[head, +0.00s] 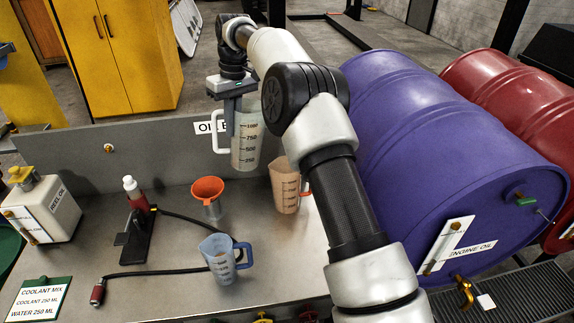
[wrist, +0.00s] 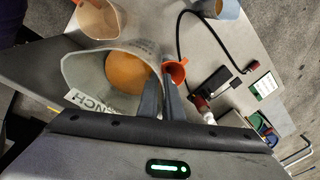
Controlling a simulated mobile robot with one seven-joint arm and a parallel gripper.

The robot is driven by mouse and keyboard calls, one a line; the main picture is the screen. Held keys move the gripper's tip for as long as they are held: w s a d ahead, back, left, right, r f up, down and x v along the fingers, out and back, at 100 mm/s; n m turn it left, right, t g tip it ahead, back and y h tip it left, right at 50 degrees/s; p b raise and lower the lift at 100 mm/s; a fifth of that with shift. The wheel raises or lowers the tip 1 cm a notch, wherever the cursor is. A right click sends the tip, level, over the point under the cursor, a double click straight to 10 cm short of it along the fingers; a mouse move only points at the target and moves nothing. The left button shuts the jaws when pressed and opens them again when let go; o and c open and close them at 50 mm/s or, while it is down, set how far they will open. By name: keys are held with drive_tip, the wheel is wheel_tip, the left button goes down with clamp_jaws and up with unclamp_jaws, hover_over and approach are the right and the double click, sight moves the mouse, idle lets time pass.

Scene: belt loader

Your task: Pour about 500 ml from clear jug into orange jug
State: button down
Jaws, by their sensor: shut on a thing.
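The clear jug (head: 246,148) hangs upright above the back of the bench, with black volume marks on its side. In the wrist view the jug's mouth (wrist: 85,72) opens towards the camera, and a round amber surface (wrist: 128,73) that looks like liquid shows inside.
An orange funnel (head: 208,188) and a blue jug (head: 220,260) stand nearby. A black stand with a red-and-white bottle (head: 135,195) and hose is further left. A cream can (head: 42,205) is at far left. A purple drum (head: 440,150) lies right of my arm.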

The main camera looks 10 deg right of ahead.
sight(256, 128)
drive_tip(key=shift+d+f+y, duration=0.2)
drive_tip(key=shift+f+y, duration=0.2)
drive_tip(key=shift+f, duration=0.15)
drive_tip(key=shift+w+d+r+y, duration=0.15)
drive_tip(key=shift+d+r+y, duration=0.4)
drive_tip(key=shift+y, duration=0.45)
drive_tip(key=shift+d+y, duration=0.65)
drive_tip(key=shift+y, duration=0.25)
drive_tip(key=shift+d+f+y, duration=0.1)
drive_tip(key=shift+d+y, duration=0.5)
drive_tip(key=shift+y, duration=0.4)
drive_tip(key=shift+w+d+f+y, duration=0.1)
drive_tip(key=shift+d+f+y, duration=0.15)
drive_tip(key=shift+d+y, duration=0.4)
drive_tip(key=shift+d+f+g+y+b, duration=0.15)
drive_tip(key=shift+d+f+y+b, duration=0.1)
drive_tip(key=shift+f+y+b, duration=0.35)
drive_tip(key=shift+d+f+g+y+b, duration=0.15)
drive_tip(key=shift+d+y+b, duration=0.2)
drive_tip(key=shift+y, duration=0.4)
drive_tip(key=shift+d+f+y+b, duration=0.4)
drive_tip(key=shift+f+y+b, duration=0.2)
drive_tip(key=shift+y+b, duration=0.05)
drive_tip(key=shift+d+f+y+b, duration=0.35)
drive_tip(key=shift+f+y+b, duration=0.25)
drive_tip(key=shift+y, duration=0.05)
idle(0.6)
